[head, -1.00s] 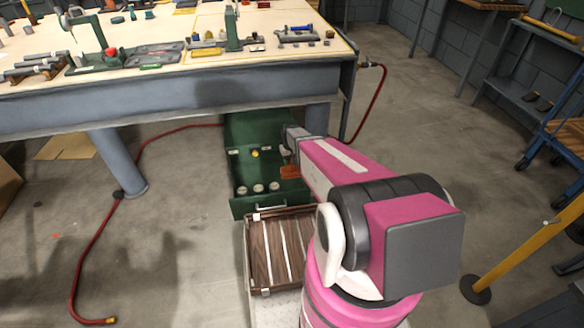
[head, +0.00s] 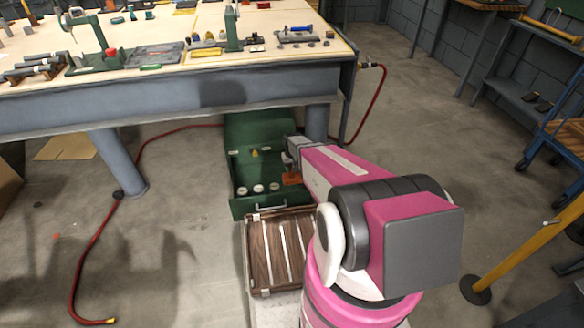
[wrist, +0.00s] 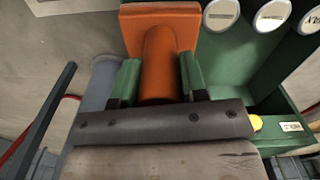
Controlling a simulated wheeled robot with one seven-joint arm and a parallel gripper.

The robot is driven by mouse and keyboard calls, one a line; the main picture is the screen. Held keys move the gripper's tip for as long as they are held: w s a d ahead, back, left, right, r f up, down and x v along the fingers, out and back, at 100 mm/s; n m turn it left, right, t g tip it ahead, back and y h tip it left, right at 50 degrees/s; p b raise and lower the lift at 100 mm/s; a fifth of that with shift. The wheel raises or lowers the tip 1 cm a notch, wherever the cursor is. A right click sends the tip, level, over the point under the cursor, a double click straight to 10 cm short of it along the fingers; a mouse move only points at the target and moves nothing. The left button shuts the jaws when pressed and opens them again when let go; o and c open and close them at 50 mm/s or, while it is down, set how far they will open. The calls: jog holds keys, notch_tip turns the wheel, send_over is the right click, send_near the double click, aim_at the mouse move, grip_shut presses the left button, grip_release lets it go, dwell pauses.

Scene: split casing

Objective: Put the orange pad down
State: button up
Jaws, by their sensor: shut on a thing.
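The orange pad (head: 291,179) is a flat square plate with a rounded stem, seen more clearly in the wrist view (wrist: 160,16). My gripper (head: 293,165) is shut on the stem. Its green-tipped fingers (wrist: 160,80) press the stem from both sides, with the plate beyond them. In the head view the pad appears at the right side of the open green box (head: 240,208) under the bench. I cannot tell whether the pad touches the box or hangs above it. My arm hides the box's right end.
The box holds several white round labelled pieces (wrist: 271,14) and a yellow piece (head: 254,154). A slatted wooden tray (head: 250,262) is in front of it. The workbench (head: 180,95) overhangs the box, with a leg (head: 118,160) to the left. A red hose (head: 90,240) lies on the floor.

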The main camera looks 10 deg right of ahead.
jog(key=shift+f, duration=0.35)
jog(key=o, duration=0.8)
jog(key=shift+r, duration=0.1)
notch_tip(320, 180, up, 13)
jog(key=shift+f, duration=0.2)
jog(key=shift+s+r, duration=0.1)
jog(key=shift+r, duration=0.15)
jog(key=shift+m, duration=0.9)
jog(key=s+r, duration=0.5)
jog(key=s, duration=0.2)
jog(key=s+r, duration=0.5)
jog(key=s, duration=0.2)
jog(key=s+r, duration=0.5)
jog(key=s, duration=0.1)
jog(key=shift+s+r, duration=0.35)
jog(key=shift+s, duration=0.05)
